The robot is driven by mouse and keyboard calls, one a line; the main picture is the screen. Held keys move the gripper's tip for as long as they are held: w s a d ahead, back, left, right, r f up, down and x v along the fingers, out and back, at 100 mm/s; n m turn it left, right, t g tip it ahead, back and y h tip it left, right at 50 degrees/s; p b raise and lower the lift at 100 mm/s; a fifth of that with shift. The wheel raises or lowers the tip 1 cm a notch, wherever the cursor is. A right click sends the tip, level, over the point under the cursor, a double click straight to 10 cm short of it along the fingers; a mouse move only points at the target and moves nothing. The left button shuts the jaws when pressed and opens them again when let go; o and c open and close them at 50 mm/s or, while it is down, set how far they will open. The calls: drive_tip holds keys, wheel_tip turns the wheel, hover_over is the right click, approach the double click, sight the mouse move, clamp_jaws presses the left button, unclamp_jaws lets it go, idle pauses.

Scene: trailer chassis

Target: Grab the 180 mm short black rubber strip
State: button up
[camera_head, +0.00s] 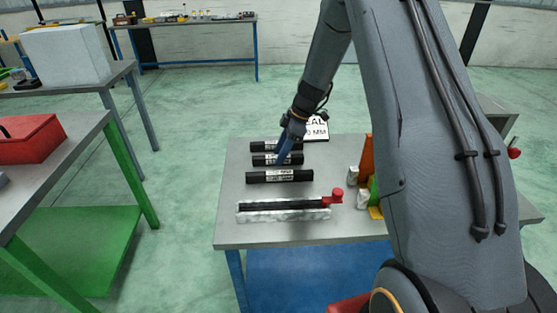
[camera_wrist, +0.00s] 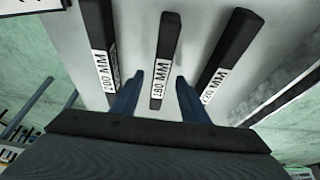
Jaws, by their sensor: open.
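Three black rubber strips lie side by side on the grey table. In the wrist view the middle strip (camera_wrist: 168,50) has a white label that seems to read 180 MM. The left strip (camera_wrist: 98,30) reads 200 MM, and the right strip (camera_wrist: 233,45) seems to read 220 MM. My gripper (camera_wrist: 159,80) is open, with its two blue fingers either side of the middle strip's labelled end in the picture; I cannot tell its height above it. In the head view my gripper (camera_head: 285,148) partly hides the far strip (camera_head: 262,146) and middle strip (camera_head: 262,160). The near strip (camera_head: 279,177) is clear.
A pale tray (camera_head: 283,214) with a dark slot and a red knob (camera_head: 336,195) stands at the table's (camera_head: 235,232) front. A white sign (camera_head: 317,128) stands behind the strips. Orange, green and yellow parts (camera_head: 367,165) stand right. A red box (camera_head: 28,138) sits on another table.

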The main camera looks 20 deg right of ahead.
clamp_jaws()
drive_tip(key=shift+r, duration=0.1)
